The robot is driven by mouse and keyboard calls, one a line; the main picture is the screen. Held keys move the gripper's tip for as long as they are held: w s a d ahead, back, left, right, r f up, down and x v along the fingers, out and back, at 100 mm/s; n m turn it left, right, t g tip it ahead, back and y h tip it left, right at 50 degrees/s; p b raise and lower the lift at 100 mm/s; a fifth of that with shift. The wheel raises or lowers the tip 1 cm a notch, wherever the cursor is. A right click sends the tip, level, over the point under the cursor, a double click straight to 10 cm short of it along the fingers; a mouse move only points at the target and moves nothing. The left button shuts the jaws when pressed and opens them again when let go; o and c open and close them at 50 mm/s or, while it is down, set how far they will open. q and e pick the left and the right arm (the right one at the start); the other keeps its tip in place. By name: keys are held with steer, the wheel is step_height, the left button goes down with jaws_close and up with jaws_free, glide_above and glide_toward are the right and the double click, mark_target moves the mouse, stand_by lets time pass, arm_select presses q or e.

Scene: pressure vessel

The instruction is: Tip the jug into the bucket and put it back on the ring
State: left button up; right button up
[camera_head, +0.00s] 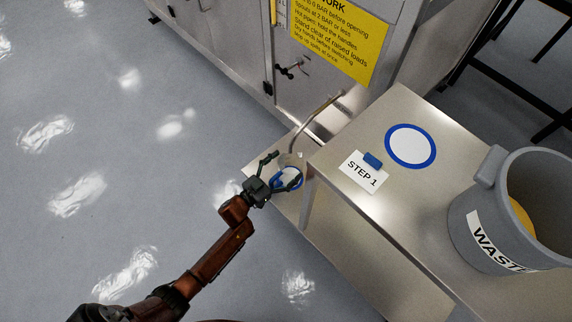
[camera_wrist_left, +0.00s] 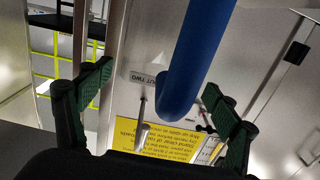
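The jug (camera_head: 292,160) looks pale and see-through, with a blue handle. It stands under a bent metal spout (camera_head: 318,118) at the cabinet's front, partly hidden by my gripper. My left gripper (camera_head: 284,169) is open at the jug. In the left wrist view the blue handle (camera_wrist_left: 196,55) lies between the two green finger pads, with gaps on both sides. The blue ring (camera_head: 432,156) with a white centre is flat and empty on the steel table. The grey bucket (camera_head: 465,215), marked WASTE, stands at the right. My right gripper is not in view.
A STEP 1 card (camera_head: 361,178) with a small blue block (camera_head: 372,160) lies on the steel table (camera_head: 345,140) beside the ring. Something yellow (camera_head: 521,215) shows inside the bucket. A yellow warning sign (camera_head: 345,38) is on the cabinet. The floor at left is clear.

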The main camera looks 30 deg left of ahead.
arm_select(q)
steer(key=shift+o, duration=0.2)
steer(key=shift+s, duration=0.1)
steer(key=shift+s+a+f, duration=0.1)
steer(key=shift+s+a, duration=0.1)
steer(key=shift+s, duration=0.05)
steer(key=v, duration=1.1)
steer(key=shift+s, duration=0.2)
